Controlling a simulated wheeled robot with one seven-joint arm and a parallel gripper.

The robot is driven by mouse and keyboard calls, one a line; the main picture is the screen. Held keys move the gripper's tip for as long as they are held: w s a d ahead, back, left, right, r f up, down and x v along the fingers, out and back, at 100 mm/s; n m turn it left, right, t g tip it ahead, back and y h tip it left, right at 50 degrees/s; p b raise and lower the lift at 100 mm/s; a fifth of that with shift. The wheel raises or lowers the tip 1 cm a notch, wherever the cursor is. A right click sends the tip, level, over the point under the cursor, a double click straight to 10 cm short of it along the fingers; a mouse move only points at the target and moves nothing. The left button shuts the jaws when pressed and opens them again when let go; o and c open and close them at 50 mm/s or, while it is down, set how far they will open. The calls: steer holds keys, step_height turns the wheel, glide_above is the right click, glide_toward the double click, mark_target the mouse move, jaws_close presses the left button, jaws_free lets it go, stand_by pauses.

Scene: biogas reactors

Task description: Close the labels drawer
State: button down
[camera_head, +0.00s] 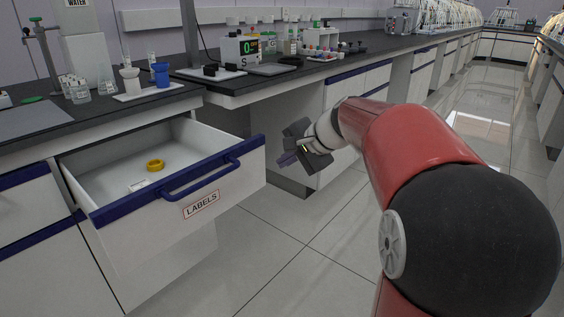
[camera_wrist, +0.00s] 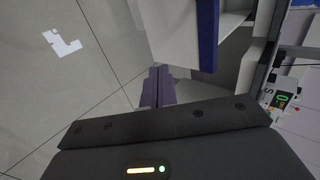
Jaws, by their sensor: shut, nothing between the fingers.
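The labels drawer (camera_head: 130,238) is pulled out from the bench at the left of the head view. It has a white front with a blue top edge, a blue bar handle (camera_head: 202,178) and a LABELS tag (camera_head: 201,204). A yellow ring (camera_head: 155,165) and a small white item (camera_head: 138,185) lie inside. My gripper (camera_head: 284,160) is shut and empty, just right of the drawer front's right end and apart from the handle. In the wrist view the shut fingers (camera_wrist: 158,88) are beside the drawer's blue edge (camera_wrist: 207,35).
The black worktop (camera_head: 225,85) above carries a scale (camera_head: 240,50), cups and glassware. Closed drawers (camera_head: 345,95) with blue handles stand behind my gripper. The tiled floor (camera_head: 290,245) in front of the drawer is clear.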

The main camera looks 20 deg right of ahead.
mark_target(249, 171)
steer(key=x, duration=0.3)
steer(key=w+r+x, duration=0.1)
steer(key=x, duration=0.3)
steer(key=a+r+x, duration=0.1)
steer(key=x, duration=0.2)
steer(key=shift+w+a+f+p, duration=0.15)
steer(key=shift+w+f+p, duration=0.1)
steer(key=shift+w+p, duration=0.1)
steer(key=shift+w, duration=0.1)
steer(key=shift+a, duration=0.1)
